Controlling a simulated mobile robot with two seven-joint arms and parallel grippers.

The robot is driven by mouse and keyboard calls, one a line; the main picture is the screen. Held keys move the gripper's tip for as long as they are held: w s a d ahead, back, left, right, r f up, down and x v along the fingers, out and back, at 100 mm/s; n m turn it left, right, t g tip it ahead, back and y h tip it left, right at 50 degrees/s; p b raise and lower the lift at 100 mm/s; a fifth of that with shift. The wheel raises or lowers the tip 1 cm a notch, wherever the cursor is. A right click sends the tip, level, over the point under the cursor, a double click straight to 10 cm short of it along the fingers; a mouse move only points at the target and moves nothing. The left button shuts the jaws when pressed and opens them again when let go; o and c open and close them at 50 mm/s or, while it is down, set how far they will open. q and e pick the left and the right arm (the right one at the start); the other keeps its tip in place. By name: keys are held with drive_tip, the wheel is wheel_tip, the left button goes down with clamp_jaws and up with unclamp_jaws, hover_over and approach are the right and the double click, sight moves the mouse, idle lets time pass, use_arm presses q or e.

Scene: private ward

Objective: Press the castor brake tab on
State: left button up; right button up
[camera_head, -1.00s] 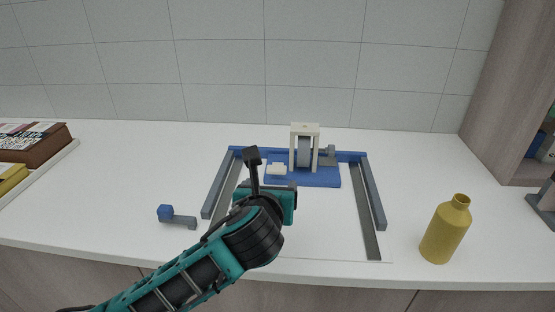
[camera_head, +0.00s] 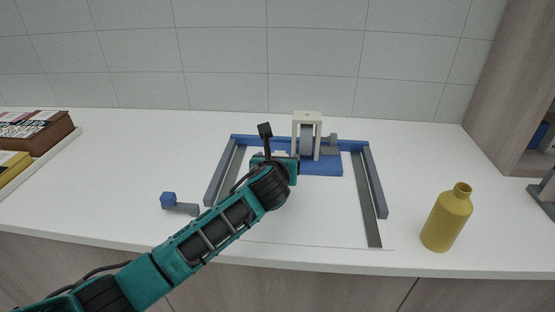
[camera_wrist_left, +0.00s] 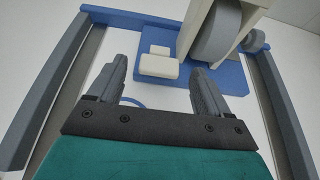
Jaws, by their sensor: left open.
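The castor stands at the back of the frame: a grey wheel (camera_wrist_left: 217,36) in a cream fork (camera_head: 307,119), on a blue base plate (camera_head: 328,167). A cream tab (camera_wrist_left: 158,64) sits low on the base, left of the wheel, in the left wrist view. In the head view my arm mostly hides this tab. My left gripper (camera_wrist_left: 158,88) is open and empty, its two fingers pointing at the tab, one to each side of it in the picture. A gap seems to remain between the fingertips and the tab. My right gripper is not in view.
Grey rails (camera_head: 377,183) and a blue back bar (camera_head: 349,145) frame the castor. A grey piece with a blue block (camera_head: 168,199) lies left. A yellow bottle (camera_head: 446,218) stands right; books (camera_head: 42,133) lie far left. The counter between frame and bottle is clear.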

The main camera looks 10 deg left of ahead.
use_arm(q)
drive_tip(key=shift+w+f, duration=0.1)
drive_tip(key=shift+w, duration=0.2)
